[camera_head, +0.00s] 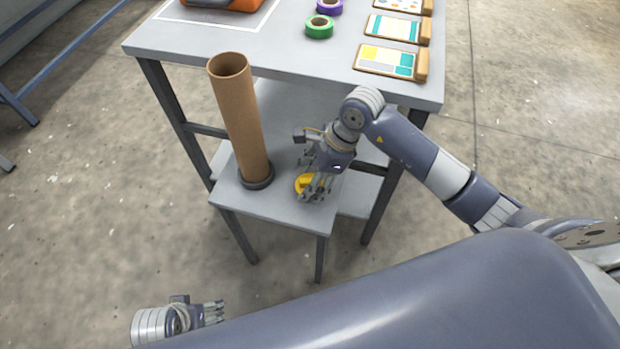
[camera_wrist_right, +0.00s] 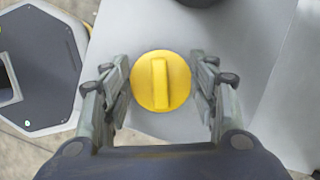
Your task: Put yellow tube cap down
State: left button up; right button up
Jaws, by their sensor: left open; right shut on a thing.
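The yellow tube cap (camera_head: 304,183) is at the right side of the small grey table (camera_head: 228,200). In the right wrist view the cap (camera_wrist_right: 161,82) is round with a raised bar across its middle. My right gripper (camera_head: 318,190) is shut on the cap, a finger on each side of it; the fingers also show in the wrist view (camera_wrist_right: 160,88). Whether the cap touches the table top is hard to tell. A brown cardboard tube (camera_head: 243,125) stands upright in a dark ring (camera_head: 256,178), its top open. My left gripper (camera_head: 212,312) is open and empty, low at the left.
The larger grey workbench (camera_head: 270,55) stands behind the small table. It bears a green tape roll (camera_head: 319,27), a purple tape roll (camera_head: 329,6), several sample boards (camera_head: 387,61) and an orange item (camera_head: 222,4). The tube stands close to the left of my right gripper.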

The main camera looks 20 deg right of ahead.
pick_arm(q)
jog(key=shift+w+r, duration=0.1)
jog(key=shift+r, duration=0.15)
pick_arm(e)
jog(key=shift+f, duration=0.1)
jog(key=o, duration=0.9)
pick_arm(q)
jog(key=shift+r, duration=0.15)
pick_arm(e)
jog(key=shift+o, duration=0.2)
pick_arm(q)
notch_tip(320, 180, down, 6)
jog(key=s+p, duration=0.1)
jog(key=shift+p, duration=0.3)
pick_arm(e)
jog(key=w+v, duration=0.1)
jog(key=v, duration=1.1)
jog(key=shift+s, duration=0.45)
